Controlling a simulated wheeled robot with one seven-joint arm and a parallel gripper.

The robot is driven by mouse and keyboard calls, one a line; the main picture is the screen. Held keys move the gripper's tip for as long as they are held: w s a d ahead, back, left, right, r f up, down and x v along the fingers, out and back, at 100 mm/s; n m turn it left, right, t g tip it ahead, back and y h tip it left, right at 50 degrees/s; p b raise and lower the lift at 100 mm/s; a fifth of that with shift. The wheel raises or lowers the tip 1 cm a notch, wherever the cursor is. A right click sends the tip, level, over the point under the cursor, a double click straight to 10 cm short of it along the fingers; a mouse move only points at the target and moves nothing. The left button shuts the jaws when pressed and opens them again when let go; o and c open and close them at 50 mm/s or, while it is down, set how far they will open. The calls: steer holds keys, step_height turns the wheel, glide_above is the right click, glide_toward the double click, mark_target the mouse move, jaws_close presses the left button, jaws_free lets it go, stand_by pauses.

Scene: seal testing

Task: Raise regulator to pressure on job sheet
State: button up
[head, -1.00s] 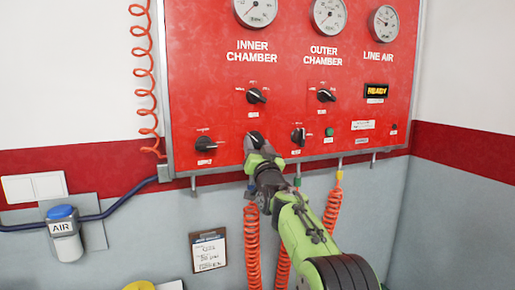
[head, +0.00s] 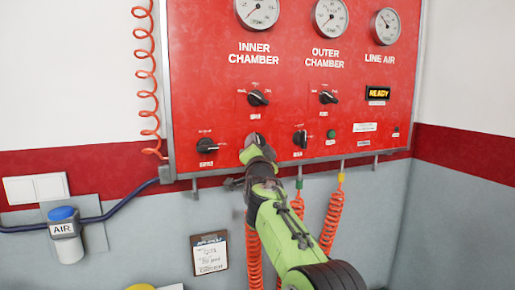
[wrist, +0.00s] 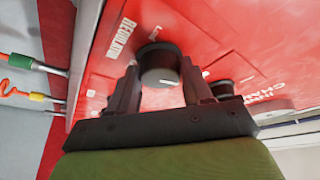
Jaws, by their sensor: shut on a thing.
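My gripper (wrist: 159,78) is shut on a black round knob (wrist: 160,64) on the red panel, one finger on each side. The word REGULATOR is printed beside the knob in the wrist view. In the head view my gripper (head: 256,150) is at the panel's lower middle and mostly hides that knob. The job sheet (head: 209,257) hangs on the grey wall below the panel; its handwriting is too small to read surely. The inner chamber gauge (head: 257,10), outer chamber gauge (head: 331,17) and line air gauge (head: 386,27) are along the top.
Other black knobs sit close by: one left (head: 207,146), one right (head: 300,138), and two above (head: 258,98) (head: 328,97). A green button (head: 331,134) and a READY display (head: 380,93) are at right. Orange coiled hoses (head: 331,216) hang below the panel.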

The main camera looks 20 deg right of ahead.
stand_by(0.3)
steer(key=o, duration=1)
steer(key=shift+o, duration=0.2)
steer(key=b+v, duration=0.8)
steer(key=v, duration=0.7)
steer(key=shift+s+b, duration=0.3)
steer(key=shift+s, duration=0.1)
steer(key=shift+f, duration=0.1)
